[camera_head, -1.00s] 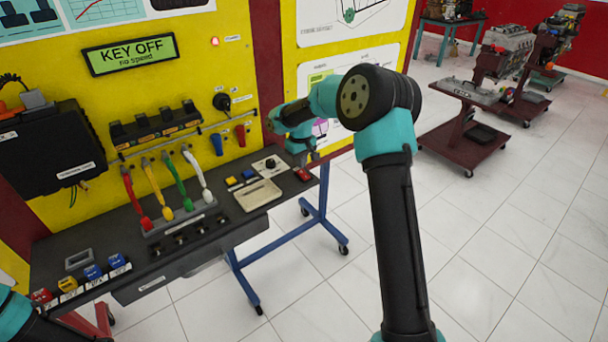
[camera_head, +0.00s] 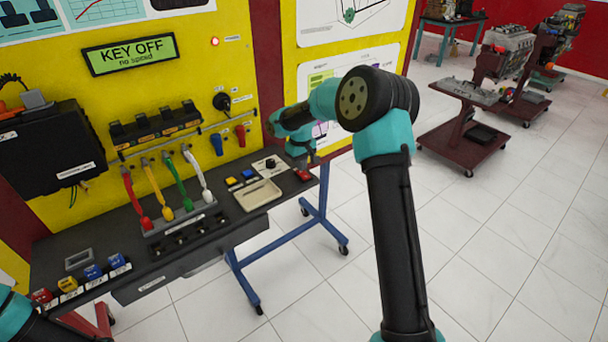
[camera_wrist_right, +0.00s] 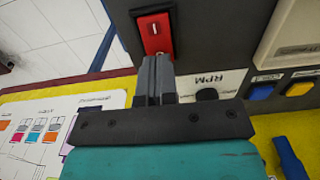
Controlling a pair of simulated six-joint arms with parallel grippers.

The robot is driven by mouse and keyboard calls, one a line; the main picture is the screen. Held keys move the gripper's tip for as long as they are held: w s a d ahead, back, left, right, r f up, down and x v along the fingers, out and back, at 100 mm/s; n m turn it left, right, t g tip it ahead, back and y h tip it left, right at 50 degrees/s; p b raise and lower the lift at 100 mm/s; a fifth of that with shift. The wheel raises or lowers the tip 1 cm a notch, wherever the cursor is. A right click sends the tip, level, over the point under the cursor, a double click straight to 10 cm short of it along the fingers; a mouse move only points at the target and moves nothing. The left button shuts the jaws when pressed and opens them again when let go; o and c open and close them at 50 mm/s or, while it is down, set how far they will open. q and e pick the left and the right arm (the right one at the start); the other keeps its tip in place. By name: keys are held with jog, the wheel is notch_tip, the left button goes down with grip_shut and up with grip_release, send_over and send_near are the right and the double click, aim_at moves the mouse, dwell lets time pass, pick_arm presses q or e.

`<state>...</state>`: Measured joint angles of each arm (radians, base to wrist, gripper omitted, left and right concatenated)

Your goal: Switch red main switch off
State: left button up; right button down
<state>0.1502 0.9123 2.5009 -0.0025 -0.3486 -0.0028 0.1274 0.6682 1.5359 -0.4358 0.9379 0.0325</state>
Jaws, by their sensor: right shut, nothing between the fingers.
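The red main switch (camera_head: 304,174) sits at the right end of the dark bench top, just below my right wrist. In the right wrist view it is a red rocker (camera_wrist_right: 155,34) in a black frame with a small white mark. My right gripper (camera_wrist_right: 157,62) is shut and empty. Its fingertips are at the near end of the red rocker and hide part of it; I cannot tell whether they press on it. In the head view my right fingers are too small to make out clearly. My left gripper is not in view; only part of my left arm shows at bottom left.
Open tiled floor lies to the right.

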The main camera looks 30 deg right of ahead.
jog(key=shift+f, duration=0.75)
dwell(0.5)
jog(key=shift+r, duration=3.55)
